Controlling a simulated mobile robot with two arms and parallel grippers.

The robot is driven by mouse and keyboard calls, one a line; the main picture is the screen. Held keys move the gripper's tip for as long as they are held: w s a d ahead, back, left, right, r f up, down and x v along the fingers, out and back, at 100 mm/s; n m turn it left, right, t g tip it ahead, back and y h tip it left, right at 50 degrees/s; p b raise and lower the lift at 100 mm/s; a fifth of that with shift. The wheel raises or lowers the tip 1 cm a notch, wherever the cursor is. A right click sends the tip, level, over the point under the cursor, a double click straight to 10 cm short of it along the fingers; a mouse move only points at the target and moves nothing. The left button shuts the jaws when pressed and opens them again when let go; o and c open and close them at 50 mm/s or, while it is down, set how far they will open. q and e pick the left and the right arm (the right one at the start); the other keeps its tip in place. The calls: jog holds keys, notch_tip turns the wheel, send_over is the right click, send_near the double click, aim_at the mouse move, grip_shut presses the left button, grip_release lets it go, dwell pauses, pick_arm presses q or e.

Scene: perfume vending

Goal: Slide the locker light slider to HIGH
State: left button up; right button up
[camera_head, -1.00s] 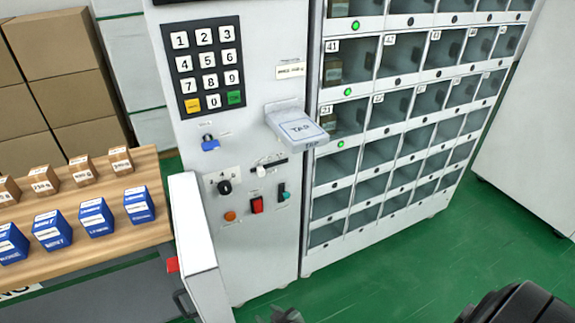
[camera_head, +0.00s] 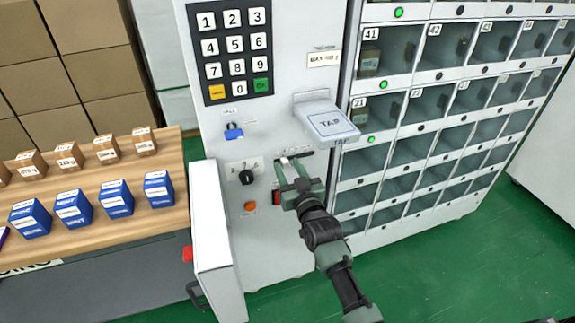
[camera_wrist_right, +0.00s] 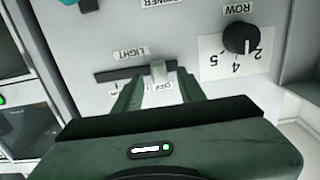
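The locker light slider is a pale knob (camera_wrist_right: 158,71) in a dark horizontal slot (camera_wrist_right: 118,74) under the LIGHT label, on the white machine panel. The wrist view is upside down; there the knob sits towards the slot's right end, which is the left end in the head view (camera_head: 284,160). My right gripper (camera_wrist_right: 158,92) is open, with its green fingers apart on either side of the knob, close to the panel. It also shows in the head view (camera_head: 291,175). The fingers partly hide the slider's position labels. My left gripper is out of view.
A black ROW dial (camera_wrist_right: 241,38) is beside the slider. A TAP reader (camera_head: 331,124) juts out above it. A white flap (camera_head: 212,230) sticks out at left; lockers (camera_head: 440,110) stand at right.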

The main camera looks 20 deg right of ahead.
jog(key=shift+w, duration=0.65)
grip_shut()
dwell(1.0)
